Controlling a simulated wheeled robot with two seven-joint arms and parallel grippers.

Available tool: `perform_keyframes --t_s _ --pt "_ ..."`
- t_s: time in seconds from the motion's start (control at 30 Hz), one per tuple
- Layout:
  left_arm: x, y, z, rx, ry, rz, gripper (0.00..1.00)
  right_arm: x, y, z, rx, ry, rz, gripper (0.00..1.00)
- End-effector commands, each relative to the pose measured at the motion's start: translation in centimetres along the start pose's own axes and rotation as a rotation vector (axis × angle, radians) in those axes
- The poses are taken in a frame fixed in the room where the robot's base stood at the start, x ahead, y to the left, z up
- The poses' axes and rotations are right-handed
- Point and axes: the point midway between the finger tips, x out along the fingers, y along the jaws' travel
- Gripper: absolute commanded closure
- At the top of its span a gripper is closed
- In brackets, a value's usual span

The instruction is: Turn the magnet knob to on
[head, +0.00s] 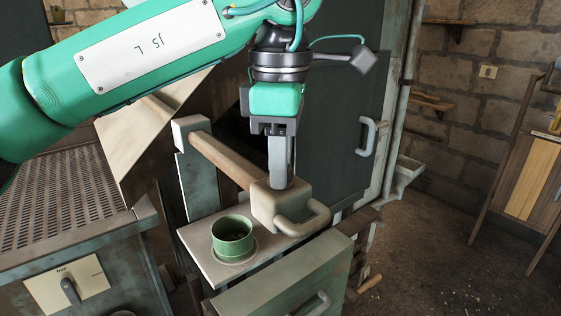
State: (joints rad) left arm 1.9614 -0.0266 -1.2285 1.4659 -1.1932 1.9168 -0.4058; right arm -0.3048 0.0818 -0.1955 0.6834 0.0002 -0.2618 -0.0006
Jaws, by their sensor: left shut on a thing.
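The knob (70,291) is a small dark lever on a cream plate (93,283) at the lower left, on the front of a grey-green bench. Its pointer stands roughly upright, toward a small label that is hard to read. My left gripper (280,183) is well to the right of the knob, pointing down. Its fingers are shut at the top of a beige block (265,207) at the end of a wooden bar; the exact grip is partly hidden. My right gripper is not in view.
A green cup (232,238) stands on a pale plate beside the block. A curved handle (305,222) sticks out from the block. A perforated bench top (65,205) lies left, a green drawer (285,280) below. Open floor (430,260) is at right.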

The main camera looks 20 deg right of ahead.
Motion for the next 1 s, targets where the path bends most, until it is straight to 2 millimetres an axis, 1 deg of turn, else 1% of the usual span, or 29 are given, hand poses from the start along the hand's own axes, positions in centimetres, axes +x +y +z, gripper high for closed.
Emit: perform_keyframes --t_s 0.2,0.6,0.63,0.67,0.7,0.73,1.0 --pt "-0.13 0.03 -0.02 -0.038 -0.002 0.002 0.97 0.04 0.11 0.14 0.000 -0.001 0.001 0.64" --pt "-0.15 0.03 -0.02 -0.043 -0.002 0.002 0.97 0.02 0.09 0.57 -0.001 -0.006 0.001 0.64" --pt "-0.15 0.03 -0.02 -0.043 -0.002 0.002 0.70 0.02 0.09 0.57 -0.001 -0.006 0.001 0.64" --pt "-0.14 0.03 -0.02 -0.043 -0.002 0.002 0.64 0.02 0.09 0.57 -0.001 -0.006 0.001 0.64" --pt "-0.13 0.03 -0.02 -0.043 -0.002 0.002 0.56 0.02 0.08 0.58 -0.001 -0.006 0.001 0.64" --pt "-0.12 0.03 -0.02 -0.042 -0.002 0.002 0.52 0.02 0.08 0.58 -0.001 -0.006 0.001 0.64" --pt "-0.09 0.02 -0.01 -0.041 -0.001 0.001 0.52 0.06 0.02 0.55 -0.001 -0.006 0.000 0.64"
